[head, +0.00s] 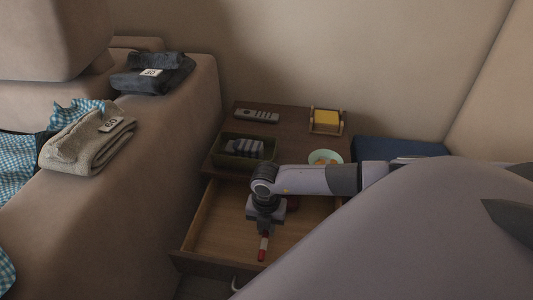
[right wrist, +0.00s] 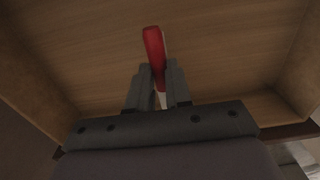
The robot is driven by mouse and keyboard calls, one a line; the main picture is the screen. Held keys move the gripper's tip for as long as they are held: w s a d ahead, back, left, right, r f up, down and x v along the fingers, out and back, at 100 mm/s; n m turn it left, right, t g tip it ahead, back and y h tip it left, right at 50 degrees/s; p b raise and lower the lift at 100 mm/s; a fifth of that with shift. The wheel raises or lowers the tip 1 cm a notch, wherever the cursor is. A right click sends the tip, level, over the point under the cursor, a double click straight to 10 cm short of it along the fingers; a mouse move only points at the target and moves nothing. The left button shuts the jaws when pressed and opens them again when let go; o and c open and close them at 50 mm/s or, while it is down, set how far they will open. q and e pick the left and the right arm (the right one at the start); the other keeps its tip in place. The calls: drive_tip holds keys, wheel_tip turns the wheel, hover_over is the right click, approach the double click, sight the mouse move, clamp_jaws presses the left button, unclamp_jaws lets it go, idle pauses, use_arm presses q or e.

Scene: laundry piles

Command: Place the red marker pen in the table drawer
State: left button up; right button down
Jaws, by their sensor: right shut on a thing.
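The red marker pen (head: 262,248), red with a white part, is held in my right gripper (head: 264,232). The gripper points down over the open table drawer (head: 212,228), and the pen hangs from its fingertips within the drawer's outline. In the right wrist view the pen (right wrist: 154,52) sticks out from between the fingers of my right gripper (right wrist: 158,90), with the wooden drawer floor (right wrist: 90,50) behind it. I cannot tell whether the pen touches the floor. My left gripper is in neither view.
On the small table (head: 283,122) are a remote (head: 257,116), a dark green tray (head: 233,160), a yellow block in a holder (head: 326,118) and a pale bowl (head: 325,157). A sofa with folded clothes (head: 88,140) stands left. A blue object (head: 400,148) is right of the table.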

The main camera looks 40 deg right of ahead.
sight(267, 234)
wheel_tip(267, 234, down, 4)
drive_tip(key=shift+r+b, duration=0.1)
drive_tip(key=shift+b, duration=0.85)
drive_tip(key=shift+f, duration=0.3)
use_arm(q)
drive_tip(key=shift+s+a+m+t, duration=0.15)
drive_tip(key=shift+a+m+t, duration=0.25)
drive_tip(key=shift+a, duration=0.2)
use_arm(e)
drive_tip(key=shift+r, duration=0.15)
drive_tip(key=shift+f, duration=0.2)
drive_tip(key=c, duration=1.1)
unclamp_jaws()
drive_tip(key=shift+o, duration=0.2)
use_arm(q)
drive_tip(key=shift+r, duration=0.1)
use_arm(e)
drive_tip(key=shift+r, duration=0.1)
